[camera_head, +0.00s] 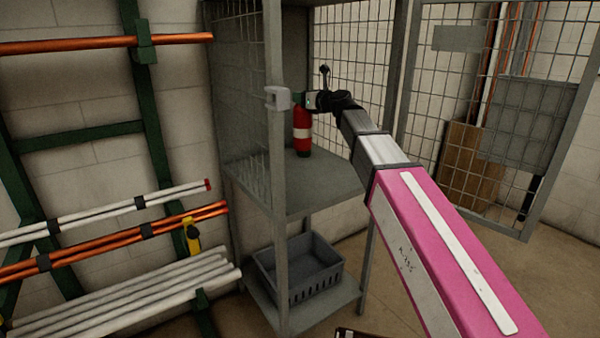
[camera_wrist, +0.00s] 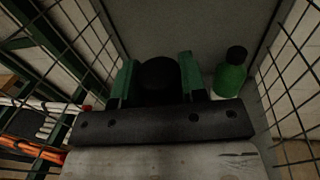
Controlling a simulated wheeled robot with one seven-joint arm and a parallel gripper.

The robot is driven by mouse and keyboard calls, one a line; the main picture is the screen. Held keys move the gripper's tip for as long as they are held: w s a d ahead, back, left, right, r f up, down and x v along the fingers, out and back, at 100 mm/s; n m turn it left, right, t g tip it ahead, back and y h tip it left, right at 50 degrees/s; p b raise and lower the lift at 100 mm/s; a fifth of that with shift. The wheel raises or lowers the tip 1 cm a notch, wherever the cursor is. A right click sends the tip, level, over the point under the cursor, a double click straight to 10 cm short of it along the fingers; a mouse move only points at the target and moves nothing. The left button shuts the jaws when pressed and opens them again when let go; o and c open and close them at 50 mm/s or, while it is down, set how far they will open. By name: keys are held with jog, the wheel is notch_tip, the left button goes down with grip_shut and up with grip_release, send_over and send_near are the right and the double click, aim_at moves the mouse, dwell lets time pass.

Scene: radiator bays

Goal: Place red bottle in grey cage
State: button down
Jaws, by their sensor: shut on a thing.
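The red bottle (camera_head: 302,138), with a white band, is upright inside the grey cage (camera_head: 276,190), over its middle shelf. I cannot tell whether its base touches the shelf. My gripper (camera_head: 309,101) is at the bottle's top in the head view, inside the open cage front. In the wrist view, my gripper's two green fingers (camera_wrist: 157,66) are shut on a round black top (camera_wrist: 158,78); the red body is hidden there.
A green bottle (camera_wrist: 231,76) with a dark cap stands to the right of my fingers in the wrist view. The mesh door (camera_head: 497,120) is open at right. A grey crate (camera_head: 300,283) sits on the lower shelf. Pipes (camera_head: 110,280) lie on a green rack at left.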

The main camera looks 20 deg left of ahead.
jog(key=s+a, duration=0.2)
jog(key=a, duration=0.3)
jog(key=w+d+f, duration=0.6)
jog(key=d+f, duration=0.3)
jog(key=f, duration=0.1)
jog(key=shift+w+d+f, duration=0.2)
jog(key=shift+w+d, duration=0.05)
jog(key=shift+d, duration=0.05)
jog(key=c, duration=0.7)
grip_release()
jog(key=shift+f, duration=0.1)
jog(key=shift+o, duration=0.2)
jog(key=v, duration=1.2)
jog(key=shift+s, duration=0.1)
